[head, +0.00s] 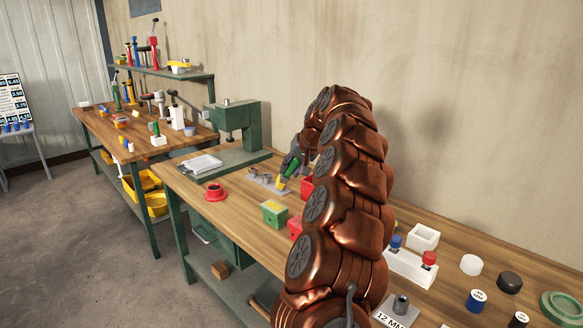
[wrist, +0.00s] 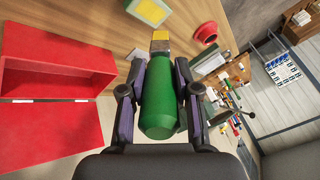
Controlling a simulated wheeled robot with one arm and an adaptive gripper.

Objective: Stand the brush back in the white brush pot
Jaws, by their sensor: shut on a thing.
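The brush has a green handle (wrist: 160,105) and a yellow and grey end (wrist: 160,44). My gripper (wrist: 160,75) is shut on the handle, one finger on each side. In the head view the brush (head: 292,168) is tilted above the near bench, its yellow end lower and to the left. A white open-topped square pot (head: 423,236) stands at the bench's back right, beyond my arm and well apart from the brush. A small white block with a green thing upright in it (head: 158,140) is on the far bench. I cannot tell for sure which is the brush pot.
A red open box (wrist: 60,70) is close to my gripper. A white rack (head: 410,265) with blue and red pieces stands before the square pot.

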